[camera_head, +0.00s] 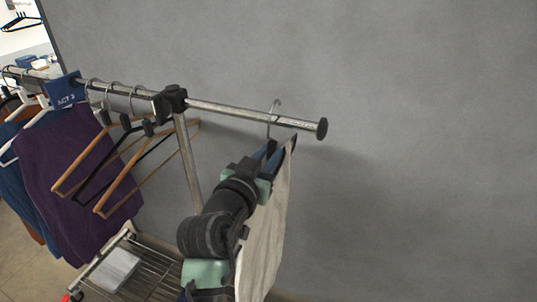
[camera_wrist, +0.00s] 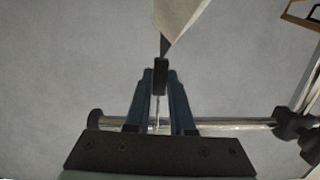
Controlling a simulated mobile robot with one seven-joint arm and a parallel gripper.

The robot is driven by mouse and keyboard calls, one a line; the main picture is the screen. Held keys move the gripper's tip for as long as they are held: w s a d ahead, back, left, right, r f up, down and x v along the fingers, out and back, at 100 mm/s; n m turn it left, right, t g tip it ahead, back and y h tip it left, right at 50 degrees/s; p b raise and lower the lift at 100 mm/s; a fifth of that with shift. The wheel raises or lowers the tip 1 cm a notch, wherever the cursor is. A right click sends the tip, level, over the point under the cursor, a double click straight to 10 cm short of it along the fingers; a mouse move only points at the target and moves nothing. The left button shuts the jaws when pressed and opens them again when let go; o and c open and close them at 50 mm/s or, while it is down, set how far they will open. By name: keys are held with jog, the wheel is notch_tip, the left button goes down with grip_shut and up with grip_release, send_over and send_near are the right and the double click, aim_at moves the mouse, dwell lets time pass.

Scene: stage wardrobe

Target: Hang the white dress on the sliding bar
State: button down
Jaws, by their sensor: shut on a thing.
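The white dress (camera_head: 265,235) hangs from a dark hanger, and its pale cloth also shows at the top of the wrist view (camera_wrist: 180,14). My gripper (camera_head: 272,150) is shut on the hanger's dark neck (camera_wrist: 161,76), just below the bar. The hanger's metal hook (camera_head: 277,104) rises above the sliding bar (camera_head: 245,112), near its free right end. The hook's shank crosses the bar in the picture. I cannot tell whether the hook rests on the bar. In the wrist view the bar (camera_wrist: 235,124) runs across behind my fingers.
A black end cap (camera_head: 322,128) closes the bar's right end. A black clamp (camera_head: 174,98) joins the bar to the upright post. Empty wooden hangers (camera_head: 120,195) and a purple garment (camera_head: 70,180) hang to the left. A wire shelf (camera_head: 150,272) is below. The grey wall is close behind.

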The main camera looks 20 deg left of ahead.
jog(key=shift+f+b, duration=0.95)
jog(key=c, duration=0.8)
grip_release()
jog(key=shift+o, duration=0.6)
jog(key=shift+f, duration=0.15)
